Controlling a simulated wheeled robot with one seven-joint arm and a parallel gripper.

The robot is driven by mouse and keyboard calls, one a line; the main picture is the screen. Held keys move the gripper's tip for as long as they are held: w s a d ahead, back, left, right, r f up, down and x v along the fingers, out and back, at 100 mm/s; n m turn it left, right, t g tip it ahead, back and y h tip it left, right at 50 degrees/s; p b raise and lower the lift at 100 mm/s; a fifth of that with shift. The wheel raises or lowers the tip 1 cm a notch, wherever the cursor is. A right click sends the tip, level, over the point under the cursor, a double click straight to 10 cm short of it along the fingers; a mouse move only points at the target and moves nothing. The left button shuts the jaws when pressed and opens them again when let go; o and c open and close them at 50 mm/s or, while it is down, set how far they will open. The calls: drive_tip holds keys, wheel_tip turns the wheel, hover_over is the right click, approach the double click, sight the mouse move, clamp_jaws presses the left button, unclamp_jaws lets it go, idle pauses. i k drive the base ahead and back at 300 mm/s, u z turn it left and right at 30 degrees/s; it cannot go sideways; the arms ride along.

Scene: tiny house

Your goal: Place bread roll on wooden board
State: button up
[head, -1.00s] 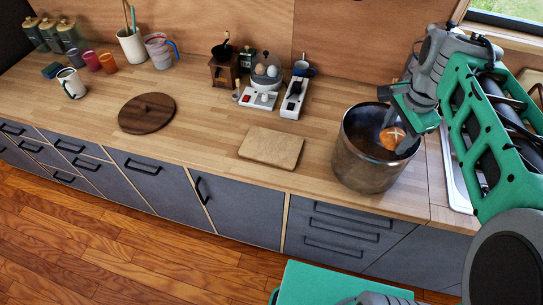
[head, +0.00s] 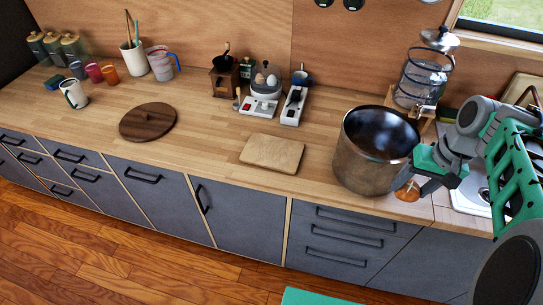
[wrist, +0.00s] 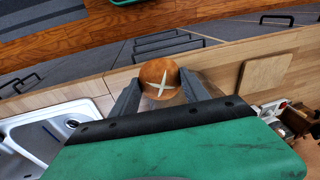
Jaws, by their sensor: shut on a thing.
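The bread roll (head: 407,193) is round and brown; the wrist view shows a pale cross on the roll (wrist: 158,80). My gripper (head: 411,187) is shut on it, with a finger on each side in the wrist view (wrist: 159,88). The roll is at the right side of the large metal pot, near the counter's front edge; I cannot tell whether it touches the pot. The wooden board (head: 272,153) is a light rectangle lying flat and bare on the counter, left of the pot. It also shows at the right in the wrist view (wrist: 265,78).
The tall metal pot (head: 368,160) stands between my gripper and the board. A dark round wooden lid (head: 147,121) lies further left. A sink (wrist: 35,135) is beside my gripper. Counter around the board is clear.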

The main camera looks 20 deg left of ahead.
sight(273, 150)
drive_tip(key=k, duration=1.25)
drive_tip(key=u, duration=0.65)
drive_tip(key=i, duration=0.55)
drive_tip(key=u, duration=0.9)
drive_tip(key=i, duration=1.55)
drive_tip(key=z, duration=0.8)
drive_tip(key=i, duration=0.2)
drive_tip(key=z, duration=0.25)
